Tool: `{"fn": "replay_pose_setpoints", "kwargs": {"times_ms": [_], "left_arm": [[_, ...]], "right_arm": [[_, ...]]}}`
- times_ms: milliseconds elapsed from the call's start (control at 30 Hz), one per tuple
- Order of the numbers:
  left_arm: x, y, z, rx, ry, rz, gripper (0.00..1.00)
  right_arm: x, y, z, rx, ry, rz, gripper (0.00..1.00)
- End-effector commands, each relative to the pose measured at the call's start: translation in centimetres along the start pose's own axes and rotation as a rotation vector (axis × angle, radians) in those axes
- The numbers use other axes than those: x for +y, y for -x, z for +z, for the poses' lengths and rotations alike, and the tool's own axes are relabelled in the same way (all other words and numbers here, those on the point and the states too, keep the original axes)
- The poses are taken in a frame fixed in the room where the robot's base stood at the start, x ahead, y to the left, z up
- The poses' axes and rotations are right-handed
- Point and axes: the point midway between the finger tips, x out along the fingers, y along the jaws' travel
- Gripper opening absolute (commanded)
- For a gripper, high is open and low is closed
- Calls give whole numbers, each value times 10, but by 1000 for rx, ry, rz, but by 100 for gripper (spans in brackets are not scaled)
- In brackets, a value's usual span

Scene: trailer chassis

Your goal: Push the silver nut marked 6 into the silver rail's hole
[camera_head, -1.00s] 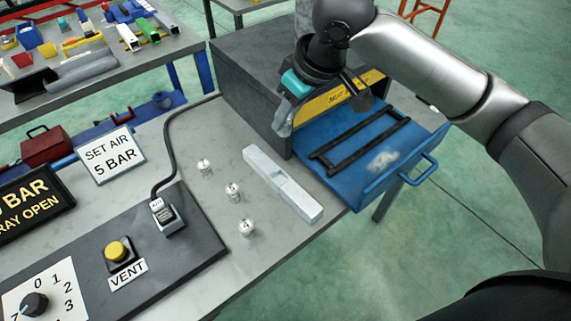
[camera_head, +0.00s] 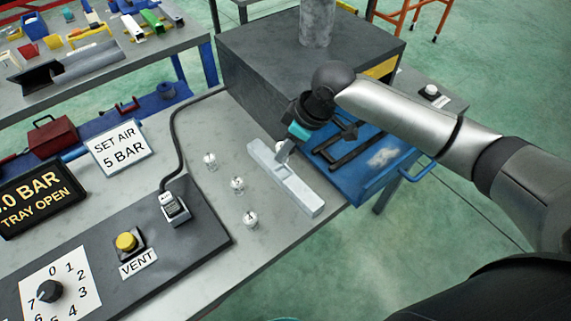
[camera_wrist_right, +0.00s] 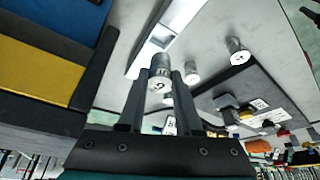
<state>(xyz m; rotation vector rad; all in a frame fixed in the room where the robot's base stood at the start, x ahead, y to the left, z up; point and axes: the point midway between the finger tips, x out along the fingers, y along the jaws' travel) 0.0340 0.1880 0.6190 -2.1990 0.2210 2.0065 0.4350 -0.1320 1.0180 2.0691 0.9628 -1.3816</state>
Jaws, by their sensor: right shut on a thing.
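The silver nut (camera_wrist_right: 159,72) is a small cylinder between the two fingers of my right gripper (camera_wrist_right: 157,97) in the right wrist view. A dark mark shows on its end; I cannot tell surely which digit. My right gripper (camera_head: 286,146) is shut on it, close to the far end of the silver rail (camera_head: 298,190) in the head view. The rail lies on the grey bench; in the right wrist view the rail (camera_wrist_right: 144,66) has a square recess beyond the nut. I cannot tell whether nut and rail touch. My left gripper is not in view.
Several similar nuts (camera_head: 237,185) stand left of the rail. The dark press box (camera_head: 262,68) and open blue tray (camera_head: 381,165) are behind and right. A control panel with yellow button (camera_head: 126,242) and display (camera_head: 38,200) reading "TRAY OPEN" is at left.

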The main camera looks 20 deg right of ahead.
Motion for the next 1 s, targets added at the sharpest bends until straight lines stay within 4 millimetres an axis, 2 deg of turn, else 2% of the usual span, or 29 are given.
{"fn": "replay_pose_setpoints", "kwargs": {"times_ms": [33, 267, 533, 933, 967, 1000], "left_arm": [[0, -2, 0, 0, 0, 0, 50], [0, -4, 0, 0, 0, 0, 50], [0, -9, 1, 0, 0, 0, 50], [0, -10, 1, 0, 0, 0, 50], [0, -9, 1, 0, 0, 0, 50], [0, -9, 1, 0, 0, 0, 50]], "right_arm": [[0, -9, 4, -1, -1, -1, 0], [0, -24, 10, 0, -1, 0, 0], [0, -58, 24, 0, -1, 0, 0], [0, -63, 26, 0, -1, 1, 0], [0, -62, 26, 0, 0, 1, 37], [0, -62, 26, 0, 0, 1, 41]]}}
